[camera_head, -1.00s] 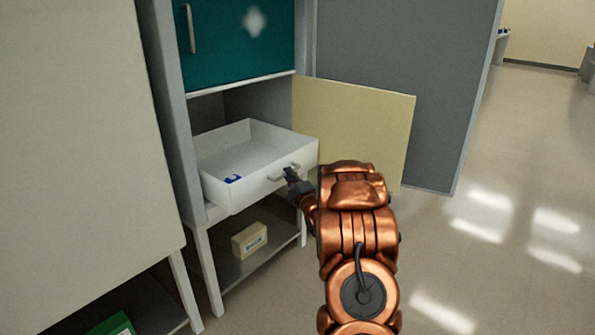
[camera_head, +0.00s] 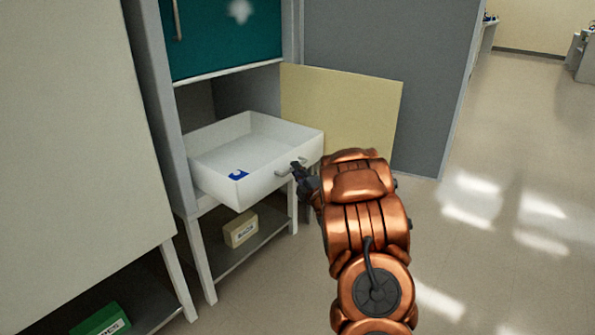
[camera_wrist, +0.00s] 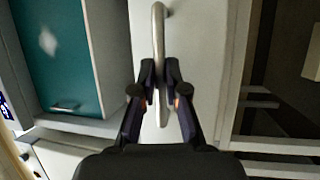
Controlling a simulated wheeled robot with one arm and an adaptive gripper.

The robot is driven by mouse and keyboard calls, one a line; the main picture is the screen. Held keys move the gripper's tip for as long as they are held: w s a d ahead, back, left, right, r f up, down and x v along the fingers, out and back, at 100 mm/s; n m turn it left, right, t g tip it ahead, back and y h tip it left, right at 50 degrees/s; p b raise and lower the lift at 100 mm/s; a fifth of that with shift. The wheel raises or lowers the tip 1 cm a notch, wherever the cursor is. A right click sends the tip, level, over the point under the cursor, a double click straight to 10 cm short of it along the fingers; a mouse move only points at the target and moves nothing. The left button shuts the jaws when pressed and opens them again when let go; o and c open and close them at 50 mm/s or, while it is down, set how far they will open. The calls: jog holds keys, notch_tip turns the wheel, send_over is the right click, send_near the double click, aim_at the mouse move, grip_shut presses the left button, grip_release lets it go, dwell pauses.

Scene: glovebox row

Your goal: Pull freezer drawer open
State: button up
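The white freezer drawer (camera_head: 262,182) is pulled well out of the cabinet below the teal door. Its open top shows a mostly bare inside with a small blue item (camera_head: 238,175) near the front left corner. The grey bar handle (camera_head: 284,172) is on its front face. My gripper (camera_head: 298,172) is at this handle. In the wrist view, the handle (camera_wrist: 158,38) runs between the two dark fingertips of my gripper (camera_wrist: 159,80), which close on it from both sides. The contact faces are partly hidden.
A teal door (camera_head: 222,38) is shut above the drawer. A yellowish panel (camera_head: 350,105) stands behind it to the right. A beige box (camera_head: 240,229) sits on the lower shelf, and a green box (camera_head: 102,321) lies at lower left. Floor on the right is clear.

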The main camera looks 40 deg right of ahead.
jog(key=o, duration=0.4)
jog(key=v, duration=1.2)
jog(key=shift+f, duration=0.1)
dwell(0.4)
